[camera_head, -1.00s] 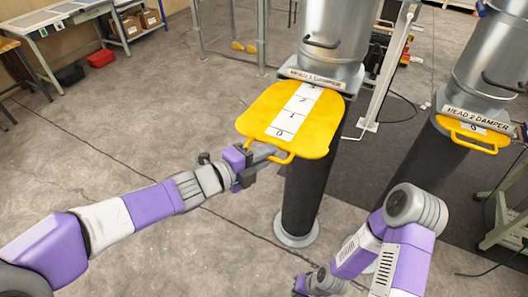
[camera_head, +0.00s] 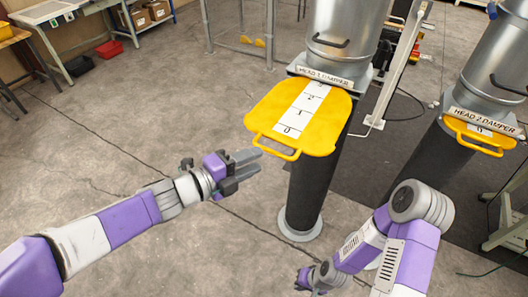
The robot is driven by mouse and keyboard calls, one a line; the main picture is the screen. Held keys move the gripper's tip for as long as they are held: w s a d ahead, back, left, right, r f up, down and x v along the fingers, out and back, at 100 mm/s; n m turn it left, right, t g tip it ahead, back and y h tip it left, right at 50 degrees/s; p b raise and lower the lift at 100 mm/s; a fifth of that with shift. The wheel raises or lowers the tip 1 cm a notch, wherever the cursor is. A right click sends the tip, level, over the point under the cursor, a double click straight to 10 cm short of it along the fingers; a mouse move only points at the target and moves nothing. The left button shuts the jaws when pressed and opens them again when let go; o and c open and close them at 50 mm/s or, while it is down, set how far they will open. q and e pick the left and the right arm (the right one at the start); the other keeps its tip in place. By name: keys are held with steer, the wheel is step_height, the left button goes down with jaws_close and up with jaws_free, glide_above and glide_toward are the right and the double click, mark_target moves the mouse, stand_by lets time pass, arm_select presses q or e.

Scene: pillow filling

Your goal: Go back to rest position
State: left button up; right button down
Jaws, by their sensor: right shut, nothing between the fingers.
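My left gripper (camera_head: 257,162) reaches in from the left in the head view. Its grey fingers are parted and empty, just left of and below the front handle of the yellow damper plate (camera_head: 315,122), apart from it. The plate sticks out from the slot labelled HEAD 1 DAMPER, with a white numbered scale on top. My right arm comes in at the lower right, bent at the elbow. My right gripper (camera_head: 303,279) hangs low near the bottom edge; it is shut with nothing in it, and its fingertips are hard to make out.
A second column with a HEAD 2 DAMPER label (camera_head: 482,126) and a mostly inserted yellow plate (camera_head: 478,139) stands at the right. A black tube (camera_head: 312,190) runs below the first damper. A workbench and red bin (camera_head: 109,49) are far left.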

arm_select(q)
steer(key=shift+s+a+r, duration=0.1)
steer(key=shift+s+a, duration=0.35)
steer(key=shift+a, duration=0.05)
steer(key=w+a+f+n+g+y, duration=0.1)
steer(key=w+f+n+g+y, duration=0.15)
steer(key=f+n, duration=0.8)
steer(key=w+a+f+n+g+y, duration=0.1)
steer(key=f+n+y, duration=0.35)
steer(key=f, duration=1.15)
steer(key=s+f+n+g, duration=0.3)
steer(key=s+f+n, duration=0.4)
steer(key=f, duration=0.3)
steer(key=s+f+n+g+b, duration=0.1)
steer(key=s+f+n+g, duration=0.3)
steer(key=s+f+n, duration=0.3)
step_height(320, 180, down, 4)
steer(key=shift+s+r+y, duration=0.1)
steer(key=shift+s+y, duration=0.2)
steer(key=shift+s, duration=0.9)
steer(key=shift+d, duration=0.1)
steer(key=shift+s, duration=0.1)
